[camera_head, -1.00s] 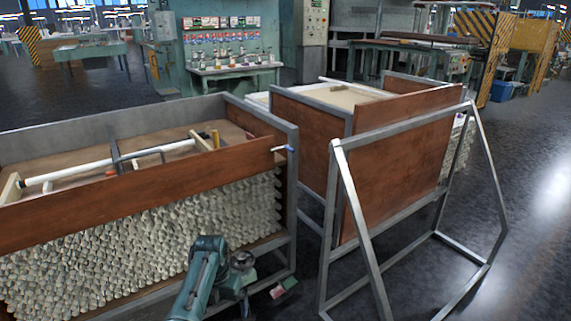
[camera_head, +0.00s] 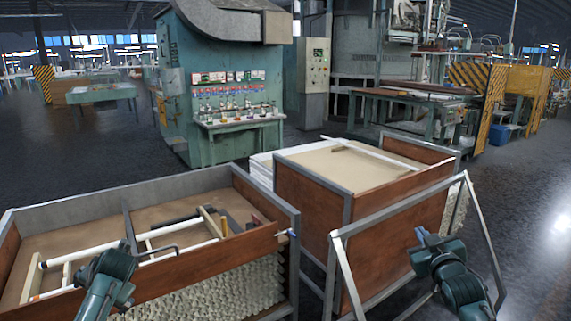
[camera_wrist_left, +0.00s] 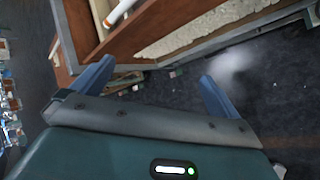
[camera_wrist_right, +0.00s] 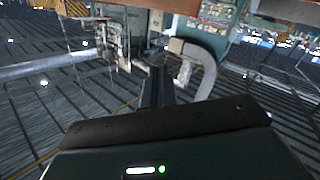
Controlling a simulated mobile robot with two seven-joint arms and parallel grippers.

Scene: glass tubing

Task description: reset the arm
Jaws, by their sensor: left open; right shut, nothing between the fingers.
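My right gripper (camera_head: 421,236) is in front of the right metal frame in the head view, empty and raised. In the right wrist view its fingers (camera_wrist_right: 157,86) are together. My left arm (camera_head: 109,280) rises at the lower left of the head view, in front of the left crate; its fingertips are hard to make out there. In the left wrist view the left gripper (camera_wrist_left: 155,90) has its two blue fingers wide apart with nothing between them.
The left wooden crate (camera_head: 200,267) with a grey metal rim holds white tubes (camera_head: 80,254). The right crate (camera_head: 310,198) has a pale top and a slanted metal frame (camera_head: 345,264) in front. A teal machine (camera_head: 190,105) stands behind. Dark floor is open at right.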

